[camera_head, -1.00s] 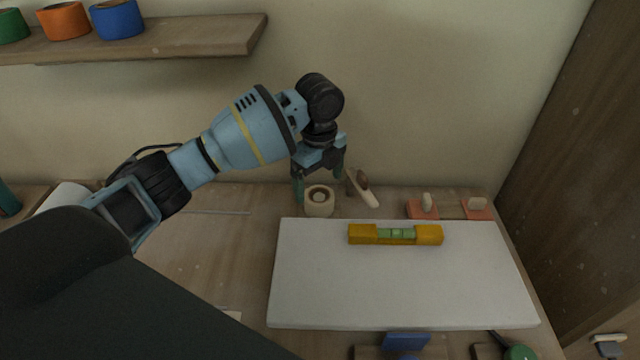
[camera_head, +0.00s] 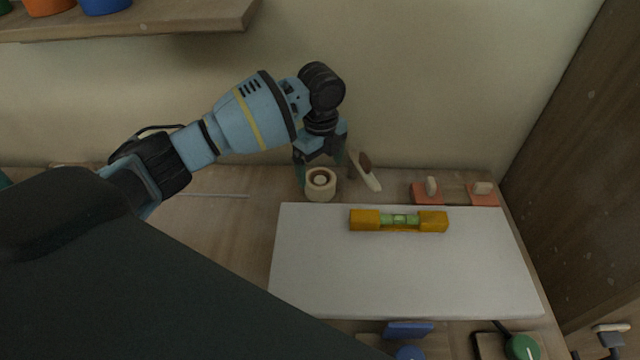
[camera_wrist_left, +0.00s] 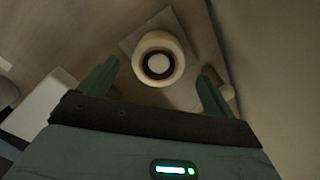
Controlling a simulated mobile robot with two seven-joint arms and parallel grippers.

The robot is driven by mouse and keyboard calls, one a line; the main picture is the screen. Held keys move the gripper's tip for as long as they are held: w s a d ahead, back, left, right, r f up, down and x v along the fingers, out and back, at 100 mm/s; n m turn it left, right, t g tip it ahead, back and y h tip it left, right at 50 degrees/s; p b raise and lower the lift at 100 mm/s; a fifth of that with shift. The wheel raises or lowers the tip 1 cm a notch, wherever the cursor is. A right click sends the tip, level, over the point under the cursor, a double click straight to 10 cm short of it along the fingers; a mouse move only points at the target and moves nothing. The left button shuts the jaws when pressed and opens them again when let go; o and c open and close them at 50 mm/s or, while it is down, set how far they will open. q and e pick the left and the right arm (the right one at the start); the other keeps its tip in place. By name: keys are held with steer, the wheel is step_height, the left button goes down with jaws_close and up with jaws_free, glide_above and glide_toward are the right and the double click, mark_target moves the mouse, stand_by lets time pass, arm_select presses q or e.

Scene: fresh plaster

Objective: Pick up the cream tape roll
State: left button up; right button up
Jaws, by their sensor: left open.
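The cream tape roll (camera_head: 320,188) sits near the back of the table, just behind the white board's left back corner. My left gripper (camera_head: 322,170) is open and comes down from above at the roll. In the left wrist view the roll (camera_wrist_left: 159,58) shows its dark inner ring and pale centre, between and beyond the two green fingers of my gripper (camera_wrist_left: 156,88). I cannot tell whether either finger touches it. My right gripper is not in view.
A wooden-handled tool (camera_head: 364,172) lies close to the gripper's right. A yellow spirit level (camera_head: 398,220) lies on the white board (camera_head: 400,275).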

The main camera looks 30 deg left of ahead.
mark_target(320, 180)
arm_select(q)
step_height(320, 180, down, 4)
steer(key=shift+s+f, duration=0.1)
steer(key=shift+f, duration=0.05)
steer(key=c, duration=1.1)
steer(key=shift+o, duration=0.2)
step_height(320, 180, up, 10)
